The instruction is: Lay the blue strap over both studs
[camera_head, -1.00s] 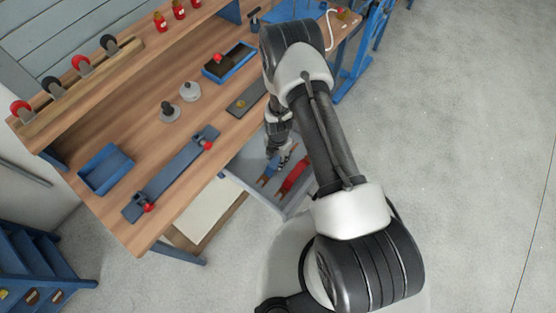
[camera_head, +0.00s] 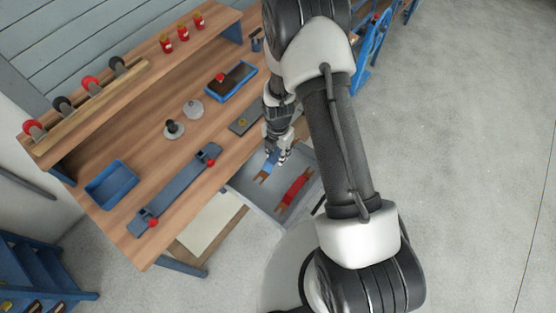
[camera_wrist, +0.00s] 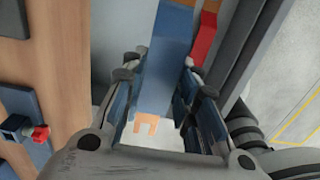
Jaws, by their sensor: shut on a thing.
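The blue strap (camera_head: 270,162) has copper-coloured forked ends. One fork shows below my gripper in the head view; the strap's blue body (camera_wrist: 165,60) and a fork (camera_wrist: 146,123) show between the fingers in the wrist view. My gripper (camera_head: 277,154) is shut on the strap over the open grey drawer (camera_head: 252,196). Its fingers (camera_wrist: 160,100) stand on either side of the strap in the wrist view. A dark plate (camera_head: 252,115) with a small brass-coloured stud (camera_head: 242,122) lies on the bench, partly behind my arm. I cannot make out a second stud.
A red strap (camera_head: 294,190) lies in the drawer, right of the blue one. The wooden bench (camera_head: 130,215) holds a long blue-grey fixture (camera_head: 178,187) with red knobs, a blue tray (camera_head: 112,184) and two round grey pieces (camera_head: 193,108). The drawer walls stand close around my gripper.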

